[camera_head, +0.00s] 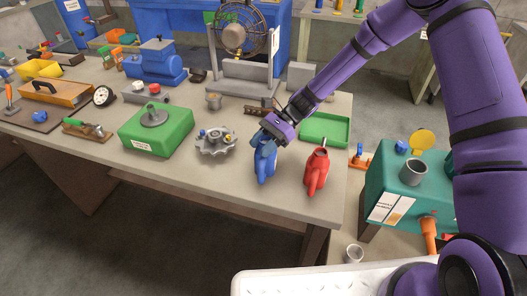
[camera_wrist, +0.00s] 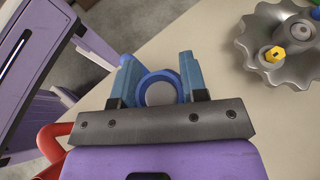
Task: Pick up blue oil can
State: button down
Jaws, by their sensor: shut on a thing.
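The blue oil can (camera_head: 265,163) stands on the grey workbench (camera_head: 225,180) near its front right part. My gripper (camera_head: 272,135) is at the top of the can, shut on it. In the wrist view the can's round blue top (camera_wrist: 158,88) sits between the two blue fingers of my gripper (camera_wrist: 157,82). Its lower body is hidden there by the gripper. I cannot tell whether the can's base touches the bench.
A red oil can (camera_head: 316,172) stands close to the right; part of it shows in the wrist view (camera_wrist: 52,140). A grey gear-shaped dish (camera_head: 215,143) is to the left. A green tray (camera_head: 325,130) lies behind. Bare bench lies in front.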

notch_tip(320, 180, up, 10)
jog(key=shift+f, duration=0.1)
dwell(0.4)
dwell(0.8)
